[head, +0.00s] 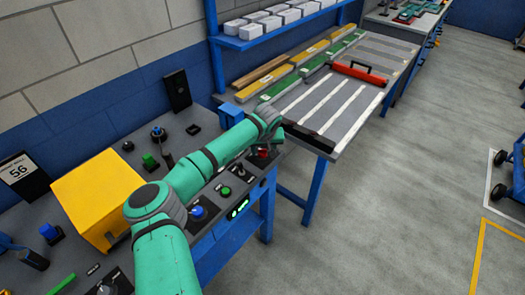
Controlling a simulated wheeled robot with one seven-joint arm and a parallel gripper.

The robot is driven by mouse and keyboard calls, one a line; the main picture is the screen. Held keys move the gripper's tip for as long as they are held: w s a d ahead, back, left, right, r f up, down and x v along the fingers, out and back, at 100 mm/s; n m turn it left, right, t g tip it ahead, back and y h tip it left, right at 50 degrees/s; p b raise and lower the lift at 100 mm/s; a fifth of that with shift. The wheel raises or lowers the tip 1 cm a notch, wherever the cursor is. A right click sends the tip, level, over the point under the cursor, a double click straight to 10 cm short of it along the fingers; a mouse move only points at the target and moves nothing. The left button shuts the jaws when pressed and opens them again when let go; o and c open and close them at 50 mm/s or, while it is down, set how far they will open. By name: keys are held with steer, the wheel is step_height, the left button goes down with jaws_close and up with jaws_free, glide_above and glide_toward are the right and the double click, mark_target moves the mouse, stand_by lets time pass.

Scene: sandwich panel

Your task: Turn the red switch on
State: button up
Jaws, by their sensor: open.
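The red switch (263,154) is a small red-topped control on a dark base near the right end of the grey control panel (215,172). My green arm reaches across the panel from the lower left. My gripper (268,143) is at the arm's far end, close above the red switch. It is small and dark here, and its fingers are hard to make out. It is open, with nothing seen in it. I cannot tell whether it touches the switch. My wrist partly hides the area behind it.
A yellow box (98,197) stands at the panel's left.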

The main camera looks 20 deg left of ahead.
steer(key=shift+w+f, duration=0.1)
steer(key=shift+f, duration=0.1)
steer(key=c, duration=1)
